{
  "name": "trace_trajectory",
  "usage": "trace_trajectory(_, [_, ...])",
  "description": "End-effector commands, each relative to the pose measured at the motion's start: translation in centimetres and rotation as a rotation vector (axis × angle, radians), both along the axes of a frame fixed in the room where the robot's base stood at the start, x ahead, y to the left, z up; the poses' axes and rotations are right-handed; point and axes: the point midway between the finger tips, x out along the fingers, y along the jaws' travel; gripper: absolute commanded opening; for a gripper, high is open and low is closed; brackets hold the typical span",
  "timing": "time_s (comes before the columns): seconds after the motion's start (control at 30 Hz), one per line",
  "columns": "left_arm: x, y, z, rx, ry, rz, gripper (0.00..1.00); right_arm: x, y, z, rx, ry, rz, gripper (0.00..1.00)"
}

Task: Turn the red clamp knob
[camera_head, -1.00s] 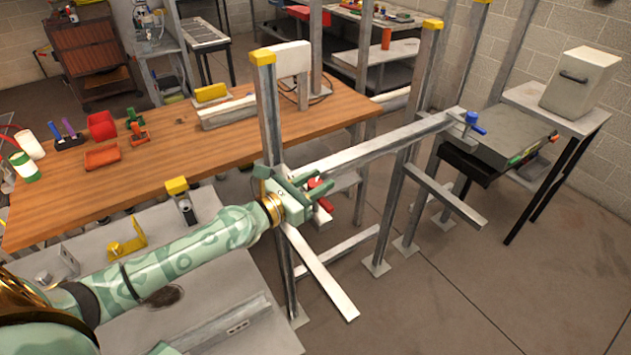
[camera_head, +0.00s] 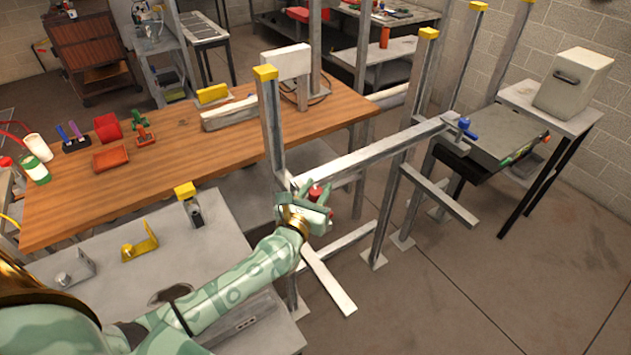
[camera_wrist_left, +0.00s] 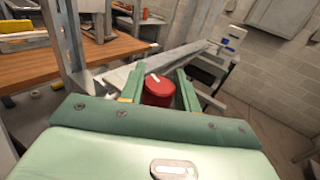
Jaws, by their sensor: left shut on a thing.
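The red clamp knob (camera_head: 315,193) sits at the near end of a grey horizontal bar, beside an upright post (camera_head: 274,130) with a yellow cap. My left gripper (camera_head: 318,203) is at the knob. In the left wrist view the red knob (camera_wrist_left: 158,91) lies between the two green fingers (camera_wrist_left: 160,88), and the gripper is shut on it. The gripper hides part of the knob and the clamp in the head view. My right gripper is not in view.
A blue clamp knob (camera_head: 466,129) is at the bar's far end. A wooden workbench (camera_head: 225,150) with bins stands behind the post. A grey table (camera_head: 235,225) with yellow brackets is at the lower left. Open floor (camera_head: 480,280) lies to the right.

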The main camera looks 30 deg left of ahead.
Motion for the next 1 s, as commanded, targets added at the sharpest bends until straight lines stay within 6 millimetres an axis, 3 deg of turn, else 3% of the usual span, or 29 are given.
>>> trace_trajectory(0.17, [0.0,-0.1,0.0,-0.006,0.000,0.160,0.09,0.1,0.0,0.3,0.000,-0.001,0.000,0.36])
trace_trajectory(0.5, [0.1,-0.1,-0.2,-0.002,-0.002,0.393,0.09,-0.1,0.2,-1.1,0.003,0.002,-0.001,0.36])
trace_trajectory(1.0, [0.0,0.0,0.0,0.001,-0.002,0.504,0.09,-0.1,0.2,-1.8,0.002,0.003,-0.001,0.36])
